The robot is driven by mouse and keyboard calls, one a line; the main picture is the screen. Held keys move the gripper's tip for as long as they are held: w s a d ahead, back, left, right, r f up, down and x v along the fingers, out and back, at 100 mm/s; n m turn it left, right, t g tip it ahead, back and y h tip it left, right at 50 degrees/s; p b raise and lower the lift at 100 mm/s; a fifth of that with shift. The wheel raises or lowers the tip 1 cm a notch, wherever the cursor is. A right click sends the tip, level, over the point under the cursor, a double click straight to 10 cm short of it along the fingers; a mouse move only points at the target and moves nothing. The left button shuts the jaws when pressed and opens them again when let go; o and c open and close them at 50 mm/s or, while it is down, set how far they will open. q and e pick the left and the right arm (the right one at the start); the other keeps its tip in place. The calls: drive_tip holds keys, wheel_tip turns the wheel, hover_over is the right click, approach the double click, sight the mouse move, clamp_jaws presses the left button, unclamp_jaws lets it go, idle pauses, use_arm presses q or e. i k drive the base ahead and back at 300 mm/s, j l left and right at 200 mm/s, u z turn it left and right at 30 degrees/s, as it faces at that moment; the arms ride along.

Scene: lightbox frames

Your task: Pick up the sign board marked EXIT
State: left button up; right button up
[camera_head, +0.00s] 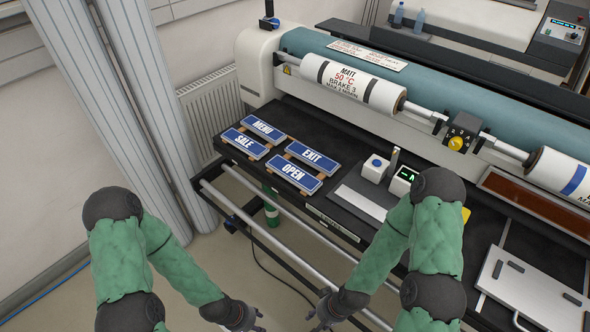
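The EXIT sign board (318,163) is a blue board with white letters and a pale edge. It lies on the dark bed of the machine, at the back right of a group of similar boards. The MENU board (263,128) is to its left, the OPEN board (293,175) in front of it, and the SALE board (245,144) at front left. My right gripper (318,318) is low at the bottom edge, well in front of the boards and apart from them. My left gripper (256,322) is also low, partly cut off. Their finger openings are too small to read.
A large roller machine with a printed white roll (352,87) stands behind the boards. A white block with a blue button (374,168) and a small green display (407,175) are to their right. Metal rails (290,228) run along the front.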

sight(320, 161)
drive_tip(key=i+j+u, duration=0.15)
drive_tip(key=i+j, duration=0.55)
